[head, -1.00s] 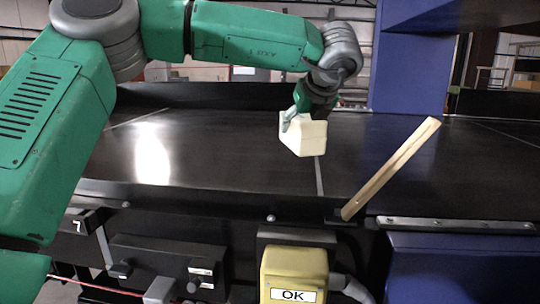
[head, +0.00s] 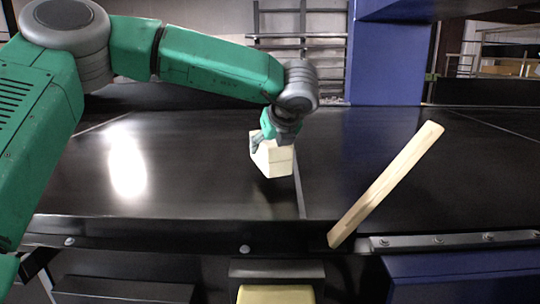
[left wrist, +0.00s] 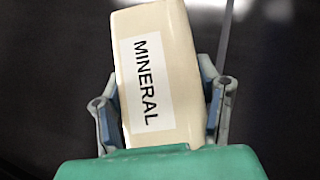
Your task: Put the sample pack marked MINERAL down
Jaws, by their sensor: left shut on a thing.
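The sample pack (head: 273,161) is a cream block. In the left wrist view the pack (left wrist: 178,45) shows a white label reading MINERAL. My left gripper (head: 262,142) is shut on it, with one finger on each side of the pack in the left wrist view (left wrist: 165,105). The pack is over the black conveyor belt (head: 200,180), just left of a thin pale seam line. I cannot tell whether its underside touches the belt. My right gripper is not in view.
A wooden bar (head: 385,187) slants up from the belt's front edge, right of the pack. A blue post (head: 388,60) stands behind the belt on the right. A yellow box (head: 275,294) is below the front edge. The belt left of the pack is clear.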

